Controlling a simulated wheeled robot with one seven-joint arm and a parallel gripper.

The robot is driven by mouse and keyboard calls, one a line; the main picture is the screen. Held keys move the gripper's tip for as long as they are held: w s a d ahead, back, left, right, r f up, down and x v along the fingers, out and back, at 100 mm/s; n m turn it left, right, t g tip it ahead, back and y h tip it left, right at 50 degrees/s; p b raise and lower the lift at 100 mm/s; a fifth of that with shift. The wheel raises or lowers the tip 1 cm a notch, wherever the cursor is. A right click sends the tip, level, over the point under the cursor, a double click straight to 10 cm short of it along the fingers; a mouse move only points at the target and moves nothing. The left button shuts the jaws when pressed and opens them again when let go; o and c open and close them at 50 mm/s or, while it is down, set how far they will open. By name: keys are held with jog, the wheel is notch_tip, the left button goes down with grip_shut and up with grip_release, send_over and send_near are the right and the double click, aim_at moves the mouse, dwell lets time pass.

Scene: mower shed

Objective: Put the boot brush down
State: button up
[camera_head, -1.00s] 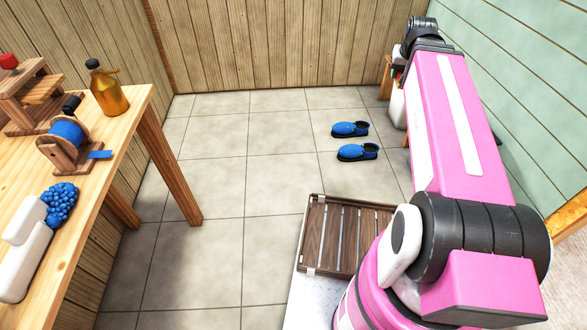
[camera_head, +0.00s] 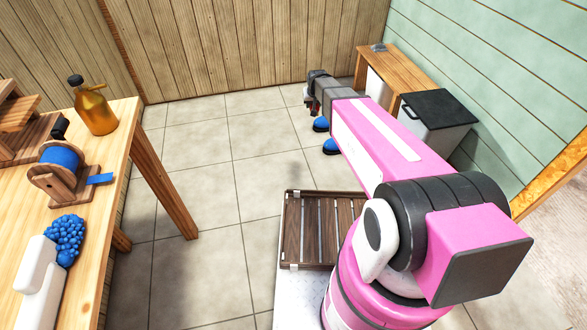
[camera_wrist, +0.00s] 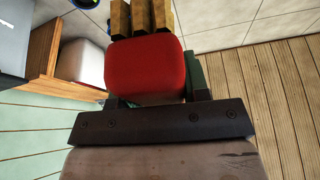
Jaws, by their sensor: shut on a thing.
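The boot brush (camera_wrist: 146,70) has a red rounded body with tan tufts at its far end in the wrist view. My gripper (camera_wrist: 150,92) is shut on its red body, with a dark finger on either side. In the head view my gripper (camera_head: 311,100) is held out over the tiled floor, near the far wall. The brush is mostly hidden there behind the wrist; only a trace of red shows.
Two blue shoes (camera_head: 321,124) lie on the floor below my gripper. A low wooden bench (camera_head: 408,66) and a black-lidded bin (camera_head: 438,108) stand along the green wall. A workbench (camera_head: 84,220) is at left, a slatted crate (camera_head: 288,230) in front. Middle floor is clear.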

jog(key=s+a+f+n, duration=0.1)
jog(key=a+f, duration=0.4)
jog(key=f, duration=0.8)
jog(key=a+f, duration=0.4)
jog(key=f, duration=0.9)
jog(key=s+a+f+n, duration=0.1)
jog(key=a+f, duration=0.4)
jog(key=f, duration=0.8)
send_over(293, 165)
jog(key=s, duration=0.1)
jog(key=shift+y, duration=0.3)
notch_tip(293, 165, down, 7)
jog(key=shift+d, duration=0.1)
jog(key=shift+s+f, duration=0.1)
jog(key=shift+f, duration=1.9)
jog(key=shift+f, duration=0.25)
